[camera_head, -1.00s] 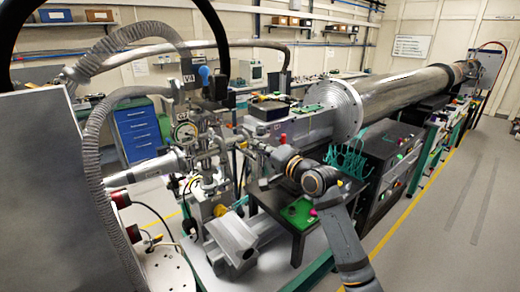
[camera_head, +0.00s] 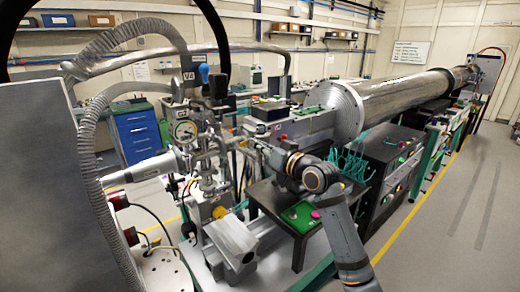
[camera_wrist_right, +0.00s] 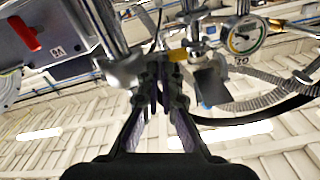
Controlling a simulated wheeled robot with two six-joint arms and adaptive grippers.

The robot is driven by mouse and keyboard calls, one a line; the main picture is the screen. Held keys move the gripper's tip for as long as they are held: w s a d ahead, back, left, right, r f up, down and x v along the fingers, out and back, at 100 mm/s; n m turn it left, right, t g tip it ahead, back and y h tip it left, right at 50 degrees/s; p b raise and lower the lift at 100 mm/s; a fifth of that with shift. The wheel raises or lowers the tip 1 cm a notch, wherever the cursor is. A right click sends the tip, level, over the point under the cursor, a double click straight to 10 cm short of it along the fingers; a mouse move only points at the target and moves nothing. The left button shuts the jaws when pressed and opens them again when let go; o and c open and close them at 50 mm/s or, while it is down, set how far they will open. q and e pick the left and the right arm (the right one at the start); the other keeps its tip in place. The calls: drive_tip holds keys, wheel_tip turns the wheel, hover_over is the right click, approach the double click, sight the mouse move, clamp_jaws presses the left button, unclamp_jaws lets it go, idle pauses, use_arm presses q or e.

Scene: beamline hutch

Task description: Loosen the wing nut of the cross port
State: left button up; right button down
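The metal pipework with the cross port (camera_head: 208,160) stands left of centre in the head view, below a round gauge (camera_head: 186,130). My right gripper (camera_head: 246,146) reaches in from the right, at the right side of this pipework. In the right wrist view its fingertips (camera_wrist_right: 159,70) are close together, among metal fittings (camera_wrist_right: 190,28) and a metal tube (camera_wrist_right: 108,35). I cannot make out the wing nut; the fingers may hide it. Whether anything is between the fingertips is unclear. My left gripper is not in view.
The gauge (camera_wrist_right: 245,38) is right of the fingers in the right wrist view, near a ribbed hose (camera_wrist_right: 255,102). A box with a red switch (camera_wrist_right: 24,34) is at the left. A small dark table (camera_head: 262,193) stands under my right forearm. The floor at right is clear.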

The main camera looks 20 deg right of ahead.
drive_tip(key=shift+n, duration=1.1)
drive_tip(key=shift+r+b, duration=0.1)
drive_tip(key=shift+b, duration=0.2)
drive_tip(key=c, duration=1.8)
unclamp_jaws()
drive_tip(key=shift+c, duration=0.2)
drive_tip(key=shift+w+a, duration=0.1)
drive_tip(key=shift+w, duration=0.05)
drive_tip(key=v, duration=0.7)
drive_tip(key=shift+s, duration=0.2)
